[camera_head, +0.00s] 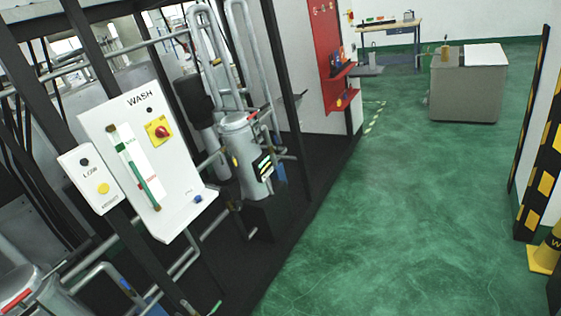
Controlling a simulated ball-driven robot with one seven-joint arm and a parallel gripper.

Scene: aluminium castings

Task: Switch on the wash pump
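A white panel marked WASH (175,186) is mounted on the dark frame at the left and looks tilted in the picture. It carries a red knob on a yellow plate (158,130) at its upper right, with a small black round part above. A long upright strip with a green line (139,166) runs down its left side. A small blue part (198,199) is at its lower right corner. The knob's setting is too small to tell. A smaller white box marked LOW (91,180), with a yellow round part (103,188), sits left of the panel. My gripper is not in view.
A grey cylinder with pipes (240,150) stands right of the panel. A red board (324,50) and a workbench (388,30) are farther back. A grey block (465,88) stands at the back right. Striped posts and a yellow cone (545,255) line the right. Green floor is clear between.

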